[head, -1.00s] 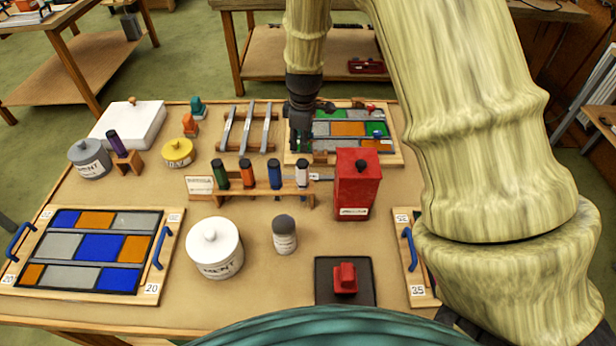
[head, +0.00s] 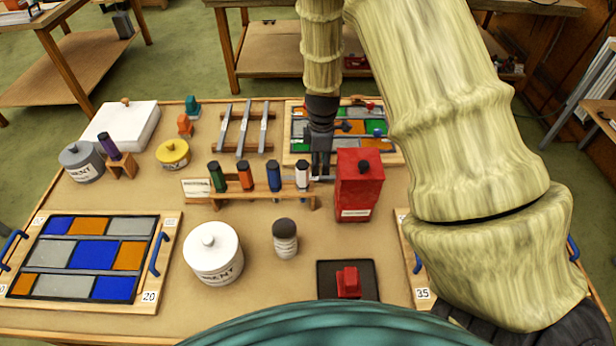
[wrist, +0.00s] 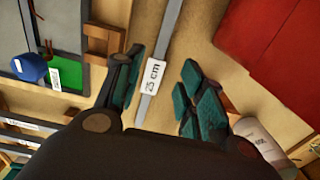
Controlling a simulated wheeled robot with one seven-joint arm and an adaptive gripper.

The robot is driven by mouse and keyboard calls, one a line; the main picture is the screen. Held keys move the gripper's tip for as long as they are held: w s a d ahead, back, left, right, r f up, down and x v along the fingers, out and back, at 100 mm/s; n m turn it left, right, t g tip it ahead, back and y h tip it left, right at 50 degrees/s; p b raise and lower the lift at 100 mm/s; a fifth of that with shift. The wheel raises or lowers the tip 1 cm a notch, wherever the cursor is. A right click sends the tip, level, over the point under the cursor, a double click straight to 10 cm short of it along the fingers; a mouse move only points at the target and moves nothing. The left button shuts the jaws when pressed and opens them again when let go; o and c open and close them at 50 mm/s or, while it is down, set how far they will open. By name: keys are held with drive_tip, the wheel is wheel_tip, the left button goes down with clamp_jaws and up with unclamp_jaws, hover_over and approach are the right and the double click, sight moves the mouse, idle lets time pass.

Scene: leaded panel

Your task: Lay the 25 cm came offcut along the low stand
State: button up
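The came offcut (wrist: 170,32) is a thin grey strip with a white "25 cm" label (wrist: 152,76). In the wrist view it runs between the two spread fingers of my gripper (wrist: 165,68), which is open. In the head view my gripper (head: 320,170) points down behind the bottle rack, left of the red box. Only a short piece of the offcut (head: 325,179) shows there; the rest is hidden. A low wooden stand (head: 245,139) with several grey strips across it lies left of my gripper. I cannot tell whether this is the task's low stand.
The red box (head: 358,185) stands close on the right. The wooden bottle rack (head: 258,194) is in front, with several coloured bottles. A leaded panel (head: 298,158) lies behind my gripper. A white pot (head: 213,253) and a grey-lidded jar (head: 285,240) stand nearer.

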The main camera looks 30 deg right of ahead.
sight(320, 177)
drive_tip(key=shift+w+f+p, duration=0.1)
drive_tip(key=shift+f+p, duration=1)
drive_tip(key=shift+f, duration=0.35)
drive_tip(key=shift+f+p, duration=0.35)
drive_tip(key=shift+f, duration=0.95)
clamp_jaws()
